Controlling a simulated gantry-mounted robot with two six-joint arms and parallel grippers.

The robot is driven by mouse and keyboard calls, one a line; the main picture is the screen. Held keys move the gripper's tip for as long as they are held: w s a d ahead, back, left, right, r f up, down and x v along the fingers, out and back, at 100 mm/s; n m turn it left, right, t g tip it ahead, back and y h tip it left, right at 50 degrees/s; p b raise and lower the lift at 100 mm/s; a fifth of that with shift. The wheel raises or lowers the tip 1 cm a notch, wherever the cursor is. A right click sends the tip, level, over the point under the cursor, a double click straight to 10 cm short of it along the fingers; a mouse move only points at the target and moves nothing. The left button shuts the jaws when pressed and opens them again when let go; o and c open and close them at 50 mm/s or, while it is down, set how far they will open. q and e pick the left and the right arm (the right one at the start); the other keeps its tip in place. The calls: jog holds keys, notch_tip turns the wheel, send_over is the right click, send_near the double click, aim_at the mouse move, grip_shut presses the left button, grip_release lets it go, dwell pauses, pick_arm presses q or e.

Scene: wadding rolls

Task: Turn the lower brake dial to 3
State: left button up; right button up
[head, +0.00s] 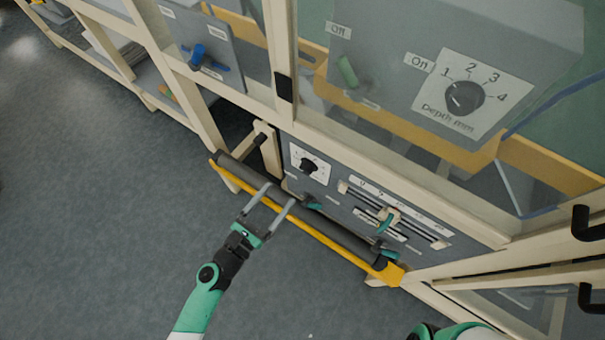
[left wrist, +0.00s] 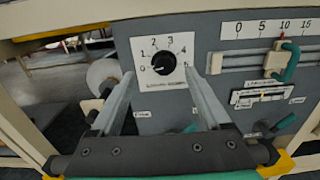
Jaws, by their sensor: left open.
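The lower brake dial (left wrist: 164,64) is a black round knob on a white plate numbered 0 to 5, on the grey lower panel. Its pale mark seems to face left, near 0, but it is too small to be sure. In the head view the dial (head: 308,166) shows small, beyond the roller bar. My left gripper (head: 281,192) is open and empty, reaching over the bar toward the panel. In the left wrist view its fingers (left wrist: 160,76) stand apart at the left and right of the dial, with a gap to the knob. Of my right arm only a part shows at the bottom edge.
A dark roller with a yellow bar (head: 320,228) runs in front of the panel. A slider with a teal handle (head: 388,218) is right of the dial. Above, behind the frame, is a depth dial (head: 465,97). Cream posts stand around. The floor at left is clear.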

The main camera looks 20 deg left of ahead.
aim_at(304, 172)
pick_arm(q)
jog(key=w+f, duration=0.1)
jog(key=w, duration=0.2)
jog(key=w+d+f+b, duration=0.1)
jog(key=w, duration=0.2)
jog(key=w+d+f+b, duration=0.1)
jog(key=w, duration=0.2)
jog(key=shift+w+d, duration=0.25)
jog(key=shift+w, duration=0.5)
grip_shut()
pick_arm(e)
jog(key=f, duration=0.4)
jog(key=shift+s+d+y, duration=0.2)
jog(key=shift+d+y, duration=0.1)
